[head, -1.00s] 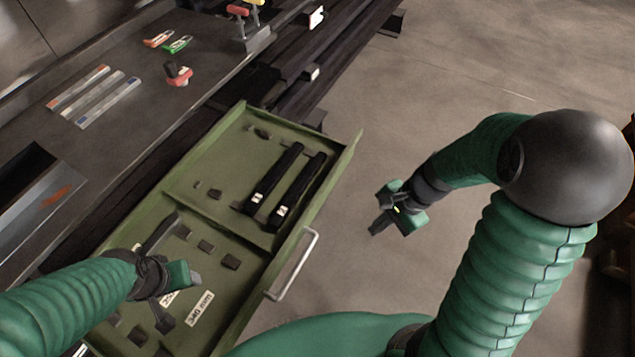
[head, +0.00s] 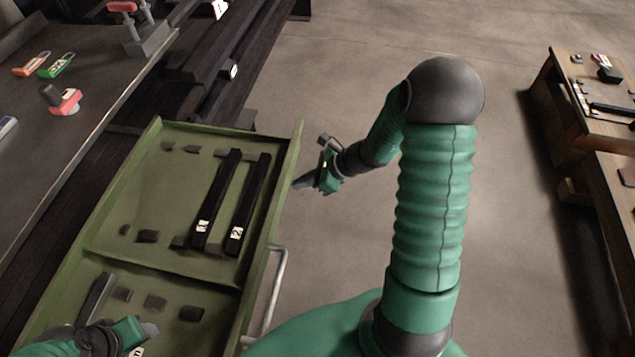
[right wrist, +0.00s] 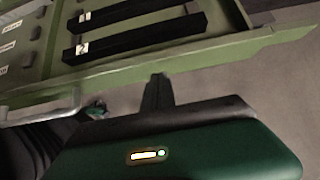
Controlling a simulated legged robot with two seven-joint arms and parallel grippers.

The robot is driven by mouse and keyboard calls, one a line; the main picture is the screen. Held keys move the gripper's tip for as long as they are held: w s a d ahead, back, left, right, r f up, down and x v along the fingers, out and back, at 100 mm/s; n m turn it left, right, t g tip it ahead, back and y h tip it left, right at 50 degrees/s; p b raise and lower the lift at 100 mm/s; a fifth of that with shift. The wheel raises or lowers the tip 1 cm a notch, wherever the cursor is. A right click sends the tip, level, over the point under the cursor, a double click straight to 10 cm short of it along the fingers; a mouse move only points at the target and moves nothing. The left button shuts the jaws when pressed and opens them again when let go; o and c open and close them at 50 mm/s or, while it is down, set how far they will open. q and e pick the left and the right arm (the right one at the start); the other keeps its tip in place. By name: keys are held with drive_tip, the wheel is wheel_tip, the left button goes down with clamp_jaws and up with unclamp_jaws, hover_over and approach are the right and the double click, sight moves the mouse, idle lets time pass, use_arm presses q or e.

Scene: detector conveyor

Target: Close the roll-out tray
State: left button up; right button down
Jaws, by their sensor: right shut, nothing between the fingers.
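The green roll-out tray (head: 273,205) is pulled out from the dark bench in the head view. It holds two long black bars and several small dark pieces. Its pale metal handle (head: 277,290) is on the right-hand front wall. My right gripper (head: 303,182) is shut and empty, just outside the front wall near its far end, apart from the handle. In the right wrist view the tray wall (right wrist: 190,57) runs just beyond the finger (right wrist: 157,92), and the handle (right wrist: 45,110) is at the left. My left gripper (head: 150,330) is over the near part of the tray; its jaw state is unclear.
The dark bench (head: 85,120) on the left carries a red-and-black device (head: 62,100) and orange and green tools. A wooden table (head: 560,95) with items stands at the right. The floor (head: 510,220) between is clear.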

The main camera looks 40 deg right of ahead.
drive_tip(key=shift+w+a, duration=0.6)
drive_tip(key=shift+w, duration=0.1)
